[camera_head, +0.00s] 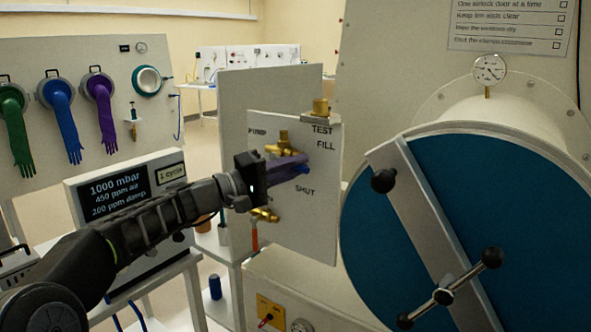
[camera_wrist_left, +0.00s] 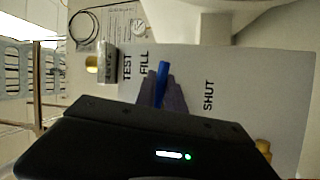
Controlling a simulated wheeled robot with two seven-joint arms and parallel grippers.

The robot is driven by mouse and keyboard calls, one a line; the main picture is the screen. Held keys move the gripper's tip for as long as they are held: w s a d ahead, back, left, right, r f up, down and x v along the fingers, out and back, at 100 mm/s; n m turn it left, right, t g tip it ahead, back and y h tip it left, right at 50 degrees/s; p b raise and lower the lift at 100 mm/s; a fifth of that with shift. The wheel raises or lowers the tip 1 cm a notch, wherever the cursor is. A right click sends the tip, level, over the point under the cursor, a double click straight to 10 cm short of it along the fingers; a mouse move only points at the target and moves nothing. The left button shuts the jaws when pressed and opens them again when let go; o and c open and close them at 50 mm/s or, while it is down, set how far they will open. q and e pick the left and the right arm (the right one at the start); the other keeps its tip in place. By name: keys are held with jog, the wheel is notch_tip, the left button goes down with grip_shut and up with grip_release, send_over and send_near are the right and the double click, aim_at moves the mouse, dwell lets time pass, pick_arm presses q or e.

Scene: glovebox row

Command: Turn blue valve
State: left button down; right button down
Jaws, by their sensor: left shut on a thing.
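The blue valve handle (camera_head: 305,170) is on the pale panel (camera_head: 318,225), with the words PUMP, TEST, FILL and SHUT around it. Its blue tip points right, between FILL and SHUT. My left gripper (camera_head: 296,165) reaches in from the left and is shut on the blue handle. In the left wrist view the blue handle (camera_wrist_left: 162,78) sticks out between the purple-grey fingers (camera_wrist_left: 162,96). The valve's body is mostly hidden behind my gripper. My right gripper is not in view.
Brass fittings (camera_head: 283,145) sit just above my gripper, and a red-orange-handled valve (camera_head: 255,237) is below. A brass piece (camera_head: 321,107) tops the panel. A big blue round door (camera_head: 385,235) with a bar and knobs stands close right. A display (camera_head: 120,190) is behind my arm.

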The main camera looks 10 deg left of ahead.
pick_arm(q)
jog(key=f+m+b, duration=0.1)
jog(key=m+b, duration=0.1)
jog(key=shift+a+f+m+g+y, duration=0.15)
jog(key=shift+f+m+g+y, duration=0.15)
jog(key=shift+f+g, duration=0.1)
jog(key=w+a+f+m+g+y+b, duration=0.1)
jog(key=w+a+f+m+y+b, duration=0.15)
jog(key=a+m+y, duration=0.65)
jog(key=shift+w+a+r+m+t+y+b, duration=0.35)
jog(key=shift+r+m+t+y, duration=0.45)
jog(key=shift+m, duration=1.45)
jog(key=shift+w+a+r+m+t+y+b, duration=0.25)
jog(key=shift+r+m+t+y+b, duration=0.4)
jog(key=shift+m, duration=1.55)
jog(key=shift+w+a+r+m+t+y+b, duration=0.3)
jog(key=shift+r+m+t+y, duration=0.65)
jog(key=shift+m, duration=1.3)
jog(key=shift+r, duration=0.2)
jog(key=c, duration=1.4)
grip_release()
jog(key=shift+c, duration=0.2)
